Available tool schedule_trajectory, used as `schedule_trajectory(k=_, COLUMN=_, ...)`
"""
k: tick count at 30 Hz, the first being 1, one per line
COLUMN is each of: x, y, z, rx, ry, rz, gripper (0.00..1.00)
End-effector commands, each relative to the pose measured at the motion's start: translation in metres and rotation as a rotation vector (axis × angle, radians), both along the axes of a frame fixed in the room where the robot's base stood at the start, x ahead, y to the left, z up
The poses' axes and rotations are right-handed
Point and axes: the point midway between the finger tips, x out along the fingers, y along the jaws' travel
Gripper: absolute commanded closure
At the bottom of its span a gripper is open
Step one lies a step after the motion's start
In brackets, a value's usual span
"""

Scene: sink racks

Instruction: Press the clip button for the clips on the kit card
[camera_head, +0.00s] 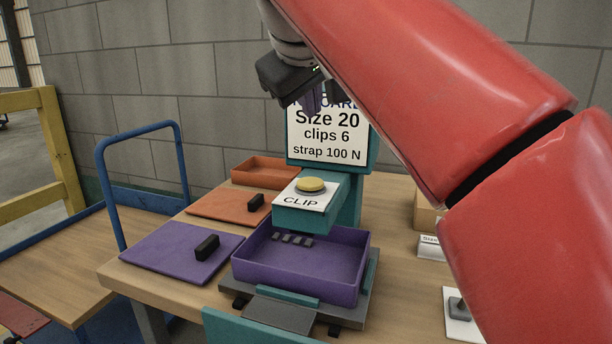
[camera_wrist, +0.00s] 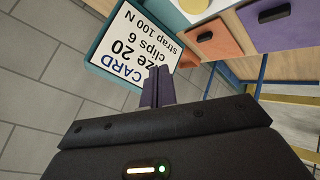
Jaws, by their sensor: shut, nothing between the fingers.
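The yellow round clip button (camera_head: 310,185) sits on a white plate marked CLIP (camera_head: 298,201), on the teal dispenser (camera_head: 347,205). Part of the button also shows at the top edge of the wrist view (camera_wrist: 192,5). The kit card (camera_head: 330,138) stands behind it and reads Size 20, clips 6, strap 100 N; its top line is partly covered by my gripper. My gripper (camera_head: 312,102) is shut and empty, in front of the card's top, above the button and apart from it. In the wrist view its fingers (camera_wrist: 158,86) are together beside the card (camera_wrist: 133,50).
A purple tray (camera_head: 350,270) below the dispenser holds several small grey clips (camera_head: 293,239). A purple lid (camera_head: 165,254) and an orange lid (camera_head: 220,205) with black handles lie left, an orange tray (camera_head: 262,165) behind. My red arm fills the right side.

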Motion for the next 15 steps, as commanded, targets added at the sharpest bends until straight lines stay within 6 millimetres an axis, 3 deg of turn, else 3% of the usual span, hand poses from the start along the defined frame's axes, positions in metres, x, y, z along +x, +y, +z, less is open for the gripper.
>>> schedule_trajectory(k=15, x=-0.0004, y=0.0001, z=-0.0076, rx=-0.002, ry=-0.001, rz=0.001, gripper=1.0)
